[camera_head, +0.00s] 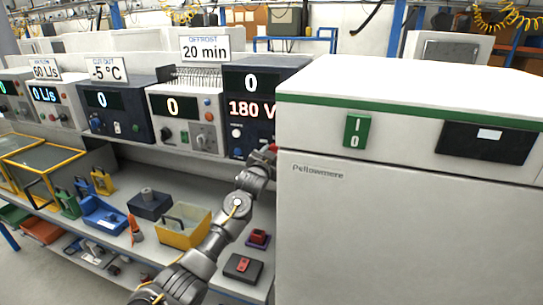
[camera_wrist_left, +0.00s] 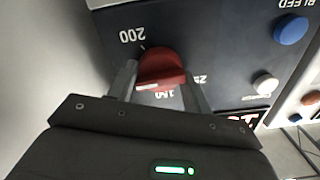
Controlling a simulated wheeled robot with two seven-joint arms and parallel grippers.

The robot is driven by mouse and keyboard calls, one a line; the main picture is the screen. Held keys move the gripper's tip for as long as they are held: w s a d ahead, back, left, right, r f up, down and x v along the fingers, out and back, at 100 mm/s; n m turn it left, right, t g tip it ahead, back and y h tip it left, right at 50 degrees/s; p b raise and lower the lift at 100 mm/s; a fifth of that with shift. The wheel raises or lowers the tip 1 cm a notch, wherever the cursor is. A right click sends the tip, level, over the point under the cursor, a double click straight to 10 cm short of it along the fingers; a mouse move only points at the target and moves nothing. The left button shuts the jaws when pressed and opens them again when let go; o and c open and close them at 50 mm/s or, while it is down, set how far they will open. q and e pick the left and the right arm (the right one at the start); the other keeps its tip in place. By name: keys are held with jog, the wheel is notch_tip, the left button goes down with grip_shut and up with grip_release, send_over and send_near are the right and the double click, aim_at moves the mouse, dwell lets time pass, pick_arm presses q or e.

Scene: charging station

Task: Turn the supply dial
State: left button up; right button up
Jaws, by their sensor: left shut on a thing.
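The supply dial is a red knob (camera_wrist_left: 162,66) on a dark panel, with printed numbers such as 200 and 150 around it in the left wrist view. My left gripper (camera_wrist_left: 160,88) has one finger on each side of the knob and is shut on it. In the head view my left arm reaches up to the dark supply unit (camera_head: 250,83), whose displays read 0 and 180 V. There the gripper (camera_head: 268,155) is small, and only a bit of red shows at its tip. My right gripper is not in view.
A large white cabinet (camera_head: 400,230) stands close on the right of my left arm. Other instrument boxes line the shelf to the left, including a white one (camera_head: 185,115). A blue button (camera_wrist_left: 291,30) and a white button (camera_wrist_left: 265,83) sit beside the dial.

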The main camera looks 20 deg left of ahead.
pick_arm(q)
jog(key=shift+m, duration=0.4)
jog(key=o, duration=1)
jog(key=shift+c, duration=0.2)
jog(key=s+b, duration=0.3)
jog(key=s, duration=0.7)
jog(key=shift+s+a+b, duration=0.35)
jog(key=shift+s, duration=0.05)
